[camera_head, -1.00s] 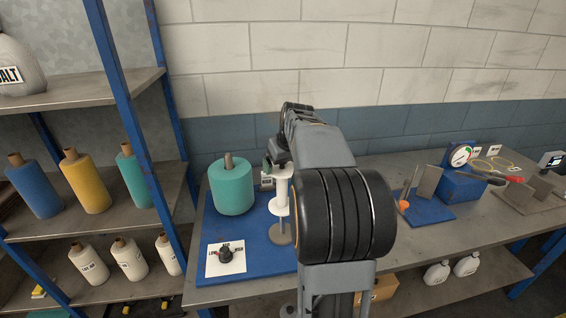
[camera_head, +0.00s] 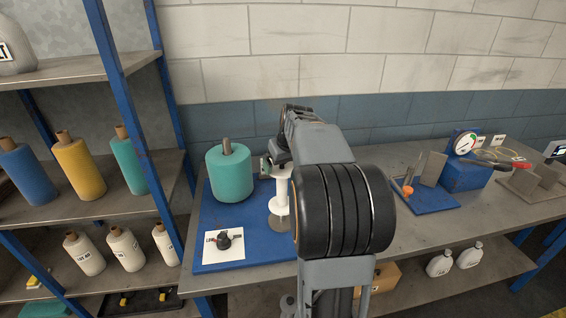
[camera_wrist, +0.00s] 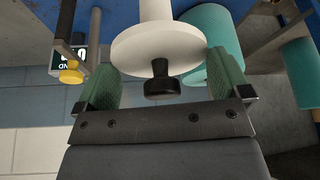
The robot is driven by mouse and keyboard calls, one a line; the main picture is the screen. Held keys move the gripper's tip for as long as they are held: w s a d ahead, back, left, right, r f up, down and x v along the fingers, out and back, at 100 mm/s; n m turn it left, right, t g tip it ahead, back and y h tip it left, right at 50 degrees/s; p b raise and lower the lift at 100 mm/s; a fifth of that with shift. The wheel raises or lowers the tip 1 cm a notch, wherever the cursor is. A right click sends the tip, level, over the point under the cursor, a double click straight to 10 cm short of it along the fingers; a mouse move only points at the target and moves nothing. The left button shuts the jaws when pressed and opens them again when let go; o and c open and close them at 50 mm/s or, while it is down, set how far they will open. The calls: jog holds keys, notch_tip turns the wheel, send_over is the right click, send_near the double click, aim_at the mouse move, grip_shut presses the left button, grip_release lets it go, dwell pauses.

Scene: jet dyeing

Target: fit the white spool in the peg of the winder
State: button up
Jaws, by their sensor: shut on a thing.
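The white spool (camera_head: 280,196) stands upright under my gripper (camera_head: 273,166), just above or on a grey disc (camera_head: 275,226) on the blue plate of the winder (camera_head: 215,258). In the wrist view my gripper (camera_wrist: 164,70) is shut on the spool, its green pads at either side of the white flange (camera_wrist: 133,47). A black knob (camera_wrist: 162,84) shows at the centre of that flange; I cannot tell whether it belongs to the peg. The peg is not clearly visible, and contact between spool and disc is unclear.
A teal yarn cone (camera_head: 230,174) stands close to the left of the spool. A dial on a white card (camera_head: 224,242) lies in front. A gauge on a blue box (camera_head: 464,150) stands on the right of the bench (camera_head: 420,220). A shelf with cones (camera_head: 78,170) is left.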

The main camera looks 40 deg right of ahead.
aim_at(283, 182)
jog(key=shift+f+b, duration=2.35)
jog(key=shift+f, duration=0.75)
jog(key=o, duration=0.8)
jog(key=v, duration=1.3)
jog(key=shift+s+r, duration=0.1)
jog(key=shift+r, duration=0.3)
